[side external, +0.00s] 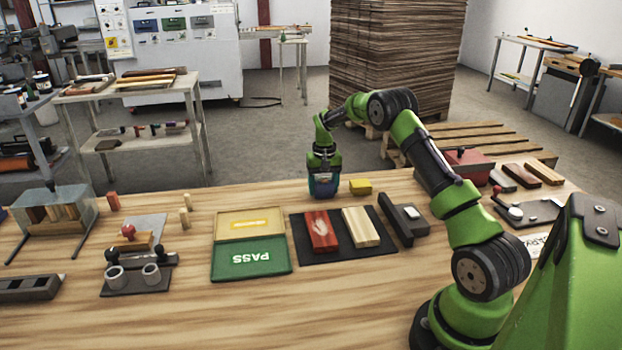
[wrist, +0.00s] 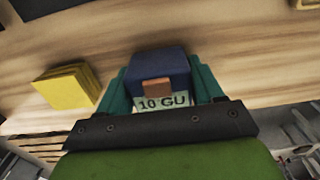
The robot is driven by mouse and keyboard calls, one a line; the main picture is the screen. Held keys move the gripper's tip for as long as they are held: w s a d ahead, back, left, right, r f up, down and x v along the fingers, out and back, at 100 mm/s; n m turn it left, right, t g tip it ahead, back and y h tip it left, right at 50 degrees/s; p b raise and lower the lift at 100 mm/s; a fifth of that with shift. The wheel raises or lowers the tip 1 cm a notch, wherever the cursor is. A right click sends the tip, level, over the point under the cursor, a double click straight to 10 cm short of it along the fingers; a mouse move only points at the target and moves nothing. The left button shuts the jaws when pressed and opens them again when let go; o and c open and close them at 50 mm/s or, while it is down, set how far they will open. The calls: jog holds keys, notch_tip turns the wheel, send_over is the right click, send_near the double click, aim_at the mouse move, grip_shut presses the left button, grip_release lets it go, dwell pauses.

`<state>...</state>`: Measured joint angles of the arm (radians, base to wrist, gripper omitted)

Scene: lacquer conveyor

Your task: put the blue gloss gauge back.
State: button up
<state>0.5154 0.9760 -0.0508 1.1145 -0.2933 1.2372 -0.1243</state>
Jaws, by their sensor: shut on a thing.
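The blue gloss gauge (wrist: 160,65) is a dark blue block with a brown patch and a pale label reading "10 GU". My gripper (wrist: 162,88) is shut on it, with a teal finger on each side. In the side external view my gripper (side external: 323,186) points down near the table's far edge, left of a yellow block (side external: 360,187). The fingers mostly hide the gauge there, and I cannot tell whether it touches the table. The yellow block also shows apart from my gripper in the wrist view (wrist: 66,90).
A dark mat (side external: 345,249) holds a red block (side external: 320,231) and a pale wooden block (side external: 360,227). A black fixture (side external: 398,219) stands right of it. A green tray marked PASS (side external: 222,261) is to the left. Bare wood lies in front.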

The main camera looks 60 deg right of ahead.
jog(key=o, duration=1.4)
jog(key=shift+f, duration=0.15)
notch_tip(320, 180, up, 12)
jog(key=s+a+r+n+t, duration=0.15)
jog(key=s+a+r, duration=0.25)
jog(key=a+r, duration=0.45)
jog(key=s+a+r+n+t, duration=0.1)
jog(key=s+a+r+t, duration=0.4)
jog(key=a, duration=0.6)
jog(key=s+a+f+n+y, duration=0.1)
jog(key=s+a+n+y, duration=0.1)
jog(key=s+a, duration=1)
jog(key=s, duration=0.3)
jog(key=shift+a+f+t, duration=0.25)
jog(key=shift+t, duration=0.1)
